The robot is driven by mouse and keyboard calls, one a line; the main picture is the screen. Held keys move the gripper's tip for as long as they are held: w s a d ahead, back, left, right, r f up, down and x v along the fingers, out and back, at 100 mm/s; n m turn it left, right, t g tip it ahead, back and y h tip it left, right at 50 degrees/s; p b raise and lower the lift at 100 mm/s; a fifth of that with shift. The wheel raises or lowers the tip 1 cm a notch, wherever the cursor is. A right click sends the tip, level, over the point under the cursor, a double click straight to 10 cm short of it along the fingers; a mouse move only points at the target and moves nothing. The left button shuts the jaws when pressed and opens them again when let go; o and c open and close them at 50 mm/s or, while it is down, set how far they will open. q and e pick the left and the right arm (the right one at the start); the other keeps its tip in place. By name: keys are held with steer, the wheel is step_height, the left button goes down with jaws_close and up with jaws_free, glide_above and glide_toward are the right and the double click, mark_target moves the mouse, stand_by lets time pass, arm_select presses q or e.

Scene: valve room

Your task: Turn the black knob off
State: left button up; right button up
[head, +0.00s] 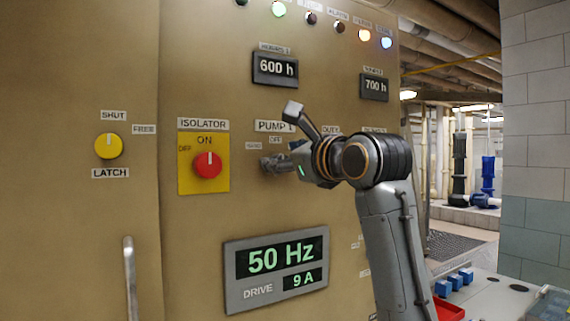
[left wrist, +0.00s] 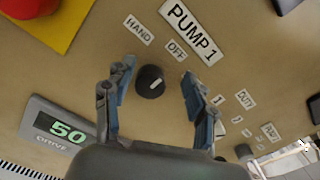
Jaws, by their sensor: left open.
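The black knob (left wrist: 150,82) is round with a short white mark on its face, below the PUMP 1 label (left wrist: 191,33). Its HAND label (left wrist: 138,30) and OFF label (left wrist: 177,50) show in the left wrist view; I cannot tell exactly which one the mark points to. My left gripper (left wrist: 149,84) is open, its fingers on either side of the knob with gaps. My right gripper is not in view.
A red isolator knob (head: 208,165) on a yellow plate is left of the gripper. A yellow latch knob (head: 109,146) is farther left, above a metal handle (head: 130,280). A drive display (head: 276,268) is below. More controls (left wrist: 243,151) are right of the gripper.

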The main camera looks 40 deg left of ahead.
mark_target(276, 112)
arm_select(q)
step_height(276, 112, up, 8)
steer(key=shift+r, duration=0.25)
stand_by(0.6)
